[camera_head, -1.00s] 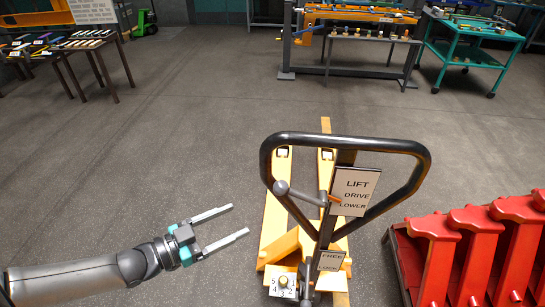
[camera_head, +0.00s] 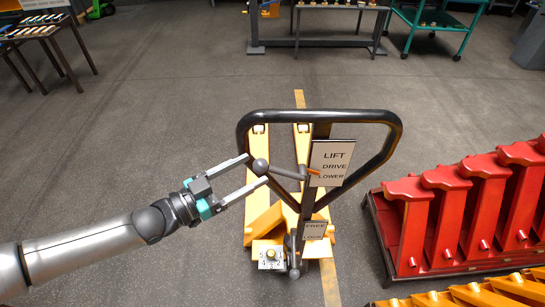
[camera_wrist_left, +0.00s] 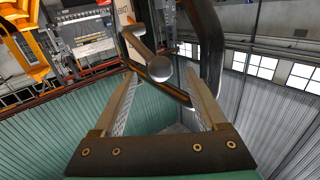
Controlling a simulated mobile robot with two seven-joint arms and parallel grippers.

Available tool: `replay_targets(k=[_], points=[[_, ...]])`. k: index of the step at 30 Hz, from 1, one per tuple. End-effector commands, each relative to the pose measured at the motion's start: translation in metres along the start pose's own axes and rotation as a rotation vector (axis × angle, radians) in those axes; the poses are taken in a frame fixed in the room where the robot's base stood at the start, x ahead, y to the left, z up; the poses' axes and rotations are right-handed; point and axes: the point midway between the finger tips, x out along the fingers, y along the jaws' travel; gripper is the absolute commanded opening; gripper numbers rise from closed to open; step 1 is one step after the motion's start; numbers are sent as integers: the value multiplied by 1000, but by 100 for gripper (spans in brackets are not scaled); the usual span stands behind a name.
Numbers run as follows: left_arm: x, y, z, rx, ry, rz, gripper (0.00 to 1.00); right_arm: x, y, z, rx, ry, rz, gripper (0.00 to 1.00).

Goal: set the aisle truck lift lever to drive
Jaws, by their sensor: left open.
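The aisle truck's lift lever (camera_head: 285,172) is a grey rod with a round knob, reaching left from the post inside the black loop handle (camera_head: 243,135). Its orange pointer (camera_head: 313,172) is at the left edge of the white LIFT/DRIVE/LOWER plate (camera_head: 332,155), closest to LOWER. My left gripper (camera_head: 257,169) is open, with its fingertips on either side of the knob in the head view. In the left wrist view the knob (camera_wrist_left: 160,69) appears between the fingertips; contact cannot be told. The right gripper is not in view.
A FREE/LOCK plate (camera_head: 315,231) and a numbered dial (camera_head: 270,254) sit lower on the truck, above its yellow forks (camera_head: 256,180). A red rack (camera_head: 420,220) stands close on the right.

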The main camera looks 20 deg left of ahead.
Motion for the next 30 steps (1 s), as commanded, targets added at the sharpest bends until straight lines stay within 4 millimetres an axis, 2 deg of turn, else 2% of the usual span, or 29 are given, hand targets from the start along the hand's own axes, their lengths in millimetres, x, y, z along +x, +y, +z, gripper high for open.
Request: replay_targets(k=[6, 13, 18, 27, 30], points=[[34, 0, -1, -1, 4, -1, 75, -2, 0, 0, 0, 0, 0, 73], [60, 0, 0, -1, 1, -1, 75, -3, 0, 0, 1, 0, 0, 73], [68, 0, 0, -1, -1, -1, 75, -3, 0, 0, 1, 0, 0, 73], [69, 0, 0, -1, -2, 0, 75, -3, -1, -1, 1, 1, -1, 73], [69, 0, 0, -1, -2, 0, 65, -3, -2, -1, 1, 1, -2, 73]])
